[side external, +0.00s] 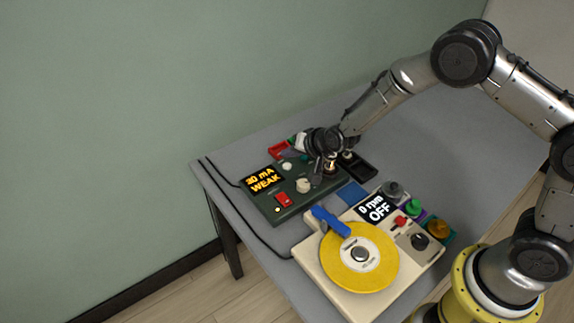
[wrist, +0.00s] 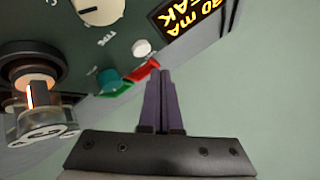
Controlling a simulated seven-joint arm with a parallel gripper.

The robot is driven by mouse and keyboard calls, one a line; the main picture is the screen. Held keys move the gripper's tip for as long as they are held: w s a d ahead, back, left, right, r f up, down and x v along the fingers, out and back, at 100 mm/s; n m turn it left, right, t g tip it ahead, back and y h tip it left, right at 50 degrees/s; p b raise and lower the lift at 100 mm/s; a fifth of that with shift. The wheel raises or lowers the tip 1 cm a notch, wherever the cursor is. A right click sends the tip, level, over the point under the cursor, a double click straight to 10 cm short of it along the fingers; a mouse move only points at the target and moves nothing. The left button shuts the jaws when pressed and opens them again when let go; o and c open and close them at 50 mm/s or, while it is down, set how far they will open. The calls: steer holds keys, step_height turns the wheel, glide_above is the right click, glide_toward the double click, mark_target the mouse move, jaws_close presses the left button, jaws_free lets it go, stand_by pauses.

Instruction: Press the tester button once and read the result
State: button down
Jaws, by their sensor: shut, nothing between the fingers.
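The tester is a dark green box (side external: 280,206) on the grey table. Its display (side external: 264,179) shows "30 mA WEAK" in lit orange letters; part of it shows upside down in the wrist view (wrist: 190,18). A small white round button (side external: 287,166) sits on the panel near the display, and also shows in the wrist view (wrist: 141,48). A cream knob (wrist: 98,8) marked "TYPE" and a red switch (side external: 283,200) are on the panel. A glass tube (wrist: 40,112) glows orange in its socket. My gripper (wrist: 160,72) is shut and empty, over the tester's far side.
A red tray (side external: 279,149) lies behind the tester and a black tray (side external: 362,166) to its right. A cream turntable unit (side external: 318,273) with a yellow disc (side external: 345,277) stands in front; its display (side external: 375,207) reads "0 rpm OFF". Cables run along the table's left edge.

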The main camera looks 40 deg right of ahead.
steer(key=shift+r, duration=1.65)
step_height(320, 180, up, 10)
steer(key=t, duration=0.2)
glide_above(289, 170)
steer(key=w+d, duration=0.2)
step_height(289, 170, up, 5)
steer(key=s, duration=0.1)
steer(key=s+d+r+n+t, duration=0.1)
steer(key=s+d+r, duration=0.3)
steer(key=s+r, duration=0.8)
steer(key=s+d+r+n+g, duration=0.2)
steer(key=s+n, duration=0.1)
steer(key=s, duration=1.2)
steer(key=s+f+n+g+h, duration=0.1)
steer(key=s+f+n+g, duration=0.2)
steer(key=s+f, duration=0.6)
steer(key=s+g, duration=0.1)
steer(key=s, duration=0.2)
steer(key=shift+d+n+g, duration=0.3)
steer(key=shift+d+n, duration=0.1)
